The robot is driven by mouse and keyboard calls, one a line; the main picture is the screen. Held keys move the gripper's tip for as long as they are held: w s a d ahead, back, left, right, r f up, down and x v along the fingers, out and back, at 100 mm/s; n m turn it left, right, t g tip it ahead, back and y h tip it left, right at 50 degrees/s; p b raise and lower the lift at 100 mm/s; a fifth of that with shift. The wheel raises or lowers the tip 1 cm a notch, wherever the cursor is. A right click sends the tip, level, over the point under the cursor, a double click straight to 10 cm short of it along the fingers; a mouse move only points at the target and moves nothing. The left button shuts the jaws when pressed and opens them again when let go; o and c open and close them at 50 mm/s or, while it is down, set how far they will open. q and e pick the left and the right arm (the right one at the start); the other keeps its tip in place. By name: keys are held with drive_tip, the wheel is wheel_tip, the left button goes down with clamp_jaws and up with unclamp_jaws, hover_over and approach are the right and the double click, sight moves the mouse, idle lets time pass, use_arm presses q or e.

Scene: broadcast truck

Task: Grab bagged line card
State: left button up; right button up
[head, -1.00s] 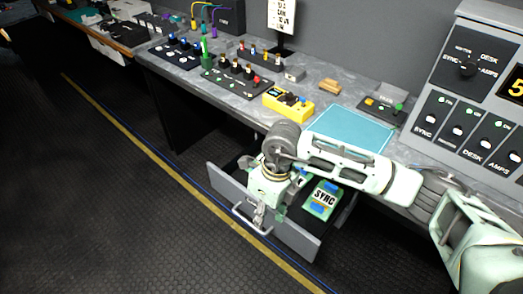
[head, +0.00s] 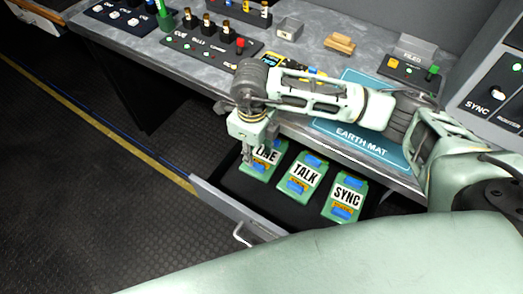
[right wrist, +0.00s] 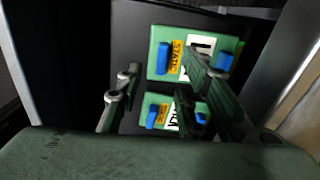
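The line card (head: 259,170) lies in the open drawer (head: 238,208) at the left end of a row of bagged green cards. Its label is partly hidden by my right gripper (head: 257,152), which is over it. In the right wrist view the line card (right wrist: 177,58) is the upper one, with a blue clip, an orange "static" label and a white label. My right gripper (right wrist: 160,95) has its fingers apart and nothing between them. I cannot tell whether a finger touches the card. My left gripper is not in view.
The bench with the blue earth mat (head: 350,137) overhangs the drawer's back.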

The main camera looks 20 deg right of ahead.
sight(256, 165)
drive_tip(key=shift+s+f, duration=0.25)
drive_tip(key=shift+f, duration=0.6)
drive_tip(key=f, duration=0.1)
drive_tip(key=f+p, duration=0.1)
drive_tip(key=f, duration=0.2)
drive_tip(key=shift+w+d+f, duration=0.2)
drive_tip(key=shift+d+f, duration=0.05)
drive_tip(key=shift+f, duration=0.2)
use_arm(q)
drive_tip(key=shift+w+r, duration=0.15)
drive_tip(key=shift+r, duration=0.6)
use_arm(e)
clamp_jaws()
